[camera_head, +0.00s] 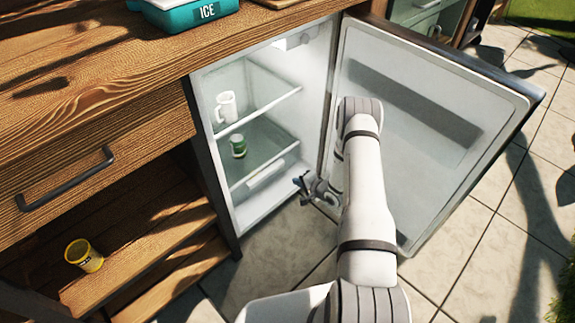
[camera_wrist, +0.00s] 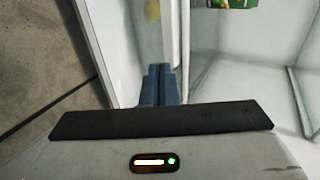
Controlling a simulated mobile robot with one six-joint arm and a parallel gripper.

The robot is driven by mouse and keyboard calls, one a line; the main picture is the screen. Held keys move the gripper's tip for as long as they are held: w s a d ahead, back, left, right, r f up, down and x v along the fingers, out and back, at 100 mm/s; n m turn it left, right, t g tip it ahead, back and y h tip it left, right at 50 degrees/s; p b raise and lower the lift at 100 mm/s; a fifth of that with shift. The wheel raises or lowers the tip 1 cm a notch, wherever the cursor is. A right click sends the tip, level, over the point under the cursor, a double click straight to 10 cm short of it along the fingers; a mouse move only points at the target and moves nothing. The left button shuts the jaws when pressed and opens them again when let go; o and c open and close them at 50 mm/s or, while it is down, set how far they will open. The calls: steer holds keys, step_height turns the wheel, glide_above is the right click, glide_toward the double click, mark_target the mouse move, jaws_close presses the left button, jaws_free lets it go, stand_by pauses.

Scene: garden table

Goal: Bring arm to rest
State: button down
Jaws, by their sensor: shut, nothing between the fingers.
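My gripper (camera_head: 301,184) is at the opening of the small fridge (camera_head: 218,196), low in front of its inside, with nothing held. In the wrist view its blue fingers (camera_wrist: 159,85) are together and empty. My arm reaches between the fridge and its open door (camera_head: 425,110). A white mug (camera_head: 226,107) stands on the upper shelf. A green can (camera_head: 238,146) stands on the shelf below. A green object (camera_wrist: 232,3) shows in part at the top of the wrist view.
The fridge door stands wide open to the right, close beside my arm. A wooden counter (camera_head: 90,50) with a teal ICE box (camera_head: 185,12) is above left. Tiled floor (camera_head: 480,250) lies free at the right.

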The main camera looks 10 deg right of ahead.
steer(key=shift+s+r, duration=0.1)
steer(key=shift+r, duration=0.05)
steer(key=w+d+r+n+g+h+p, duration=0.1)
steer(key=d+r+n+h+p, duration=0.3)
steer(key=r, duration=1.3)
steer(key=w+r+g+h+p, duration=0.15)
steer(key=r+p, duration=0.55)
steer(key=r, duration=0.9)
steer(key=s+a+r+n+g+h+p, duration=0.1)
steer(key=s+r+p, duration=0.3)
steer(key=r, duration=0.7)
steer(key=s+a+r+n+h+p, duration=0.1)
steer(key=s+r+n+p, duration=0.3)
steer(key=r, duration=0.7)
steer(key=s+a+r+n+g+p, duration=0.1)
steer(key=s+r+p, duration=0.4)
steer(key=s+r, duration=0.5)
steer(key=s+a+r+n+g+y+p, duration=0.1)
steer(key=s+a+r+p, duration=0.4)
steer(key=s+r, duration=0.6)
steer(key=s+a+n+g, duration=0.1)
steer(key=s+g, duration=0.1)
steer(key=s, duration=0.5)
steer(key=shift+a+r, duration=0.15)
steer(key=shift+a, duration=0.1)
